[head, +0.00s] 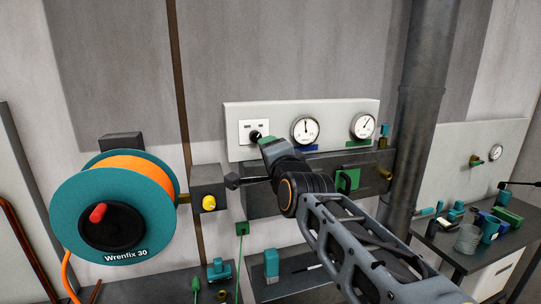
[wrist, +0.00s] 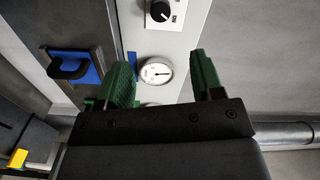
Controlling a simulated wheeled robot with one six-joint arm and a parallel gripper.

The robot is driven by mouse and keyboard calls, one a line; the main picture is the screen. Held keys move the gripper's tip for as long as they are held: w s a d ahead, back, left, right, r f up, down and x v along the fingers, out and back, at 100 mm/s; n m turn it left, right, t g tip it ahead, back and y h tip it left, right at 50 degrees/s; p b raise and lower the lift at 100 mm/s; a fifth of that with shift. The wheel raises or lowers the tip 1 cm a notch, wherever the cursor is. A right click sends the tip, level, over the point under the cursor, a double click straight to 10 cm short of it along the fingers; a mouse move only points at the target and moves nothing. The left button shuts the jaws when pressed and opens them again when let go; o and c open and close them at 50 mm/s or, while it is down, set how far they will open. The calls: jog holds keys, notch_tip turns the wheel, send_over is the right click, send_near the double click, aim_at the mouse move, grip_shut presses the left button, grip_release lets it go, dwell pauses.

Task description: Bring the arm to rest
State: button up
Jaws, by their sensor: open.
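My gripper (wrist: 166,80) is open in the wrist view, with its two green fingers apart and nothing visible between them but the panel behind. In the head view my arm reaches in from the lower right, and my gripper (head: 267,148) is in front of the pale gauge panel (head: 352,111), just below a black knob (head: 255,135). The knob also shows at the top of the wrist view (wrist: 160,11). A round gauge (wrist: 156,71) shows between the fingers there. I cannot tell whether any finger touches the panel.
A teal reel with orange hose (head: 85,205) stands at the left. A box with a yellow button (head: 208,202) is beside it. A thick grey pipe (head: 418,110) rises right of the panel. A bench (head: 460,245) with several small items is at the right.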

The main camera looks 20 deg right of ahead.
dwell(0.3)
jog(key=s+a+f+n+g+y, duration=0.1)
jog(key=s+f+n+g, duration=0.3)
jog(key=f, duration=0.5)
jog(key=s+a+f+n+g+y, duration=0.1)
jog(key=f+n+g, duration=0.3)
jog(key=f+n, duration=0.3)
jog(key=s+d+f+n+g+h, duration=0.1)
jog(key=s+f+n+g, duration=0.3)
jog(key=s+f, duration=0.8)
jog(key=shift+s+d+f+g+h, duration=0.15)
jog(key=shift+d+f+g+h, duration=0.3)
jog(key=shift+f+g, duration=0.6)
